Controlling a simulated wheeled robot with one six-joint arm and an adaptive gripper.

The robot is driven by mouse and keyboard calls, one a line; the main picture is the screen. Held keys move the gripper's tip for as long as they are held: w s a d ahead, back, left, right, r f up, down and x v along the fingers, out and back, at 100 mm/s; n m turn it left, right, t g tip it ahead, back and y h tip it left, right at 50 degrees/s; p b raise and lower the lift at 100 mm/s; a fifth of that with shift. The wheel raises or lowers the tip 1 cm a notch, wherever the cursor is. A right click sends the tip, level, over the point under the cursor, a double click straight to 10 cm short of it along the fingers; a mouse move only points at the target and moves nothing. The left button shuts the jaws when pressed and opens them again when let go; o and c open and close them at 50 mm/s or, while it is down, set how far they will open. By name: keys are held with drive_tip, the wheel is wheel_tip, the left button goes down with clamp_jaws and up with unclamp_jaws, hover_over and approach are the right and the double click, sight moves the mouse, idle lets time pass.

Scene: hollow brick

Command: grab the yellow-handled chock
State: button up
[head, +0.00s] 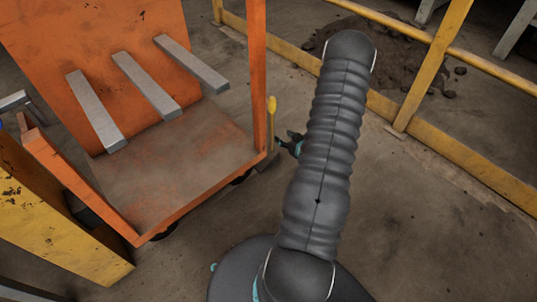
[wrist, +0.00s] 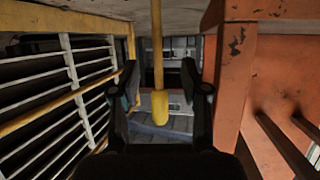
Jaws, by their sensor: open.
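The chock's yellow handle (head: 271,108) stands upright just right of the orange cart's corner post. My gripper (head: 289,142) shows just right of the handle, mostly hidden by my arm. In the wrist view my gripper (wrist: 160,88) is open, one dark finger on each side. The yellow handle (wrist: 159,104) lies in line with the gap between them, its thick grip end lowest. I cannot tell whether it is within the fingers' reach.
The orange cart (head: 170,165) with several grey bars stands close on the left; its orange frame also fills the right of the wrist view (wrist: 265,65). A yellow railing (head: 435,65) runs behind on the right, with dirt (head: 400,50) beyond. Floor at right is clear.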

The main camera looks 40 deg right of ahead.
sight(272, 129)
drive_tip(key=x, duration=0.5)
drive_tip(key=shift+w+f, duration=0.1)
drive_tip(key=shift+w, duration=0.15)
drive_tip(key=shift+d+x, duration=0.15)
drive_tip(key=shift+x, duration=1.3)
drive_tip(key=shift+d+x, duration=0.15)
drive_tip(key=shift+x, duration=1.3)
clamp_jaws()
drive_tip(key=shift+w+r, duration=0.1)
drive_tip(key=shift+r, duration=0.15)
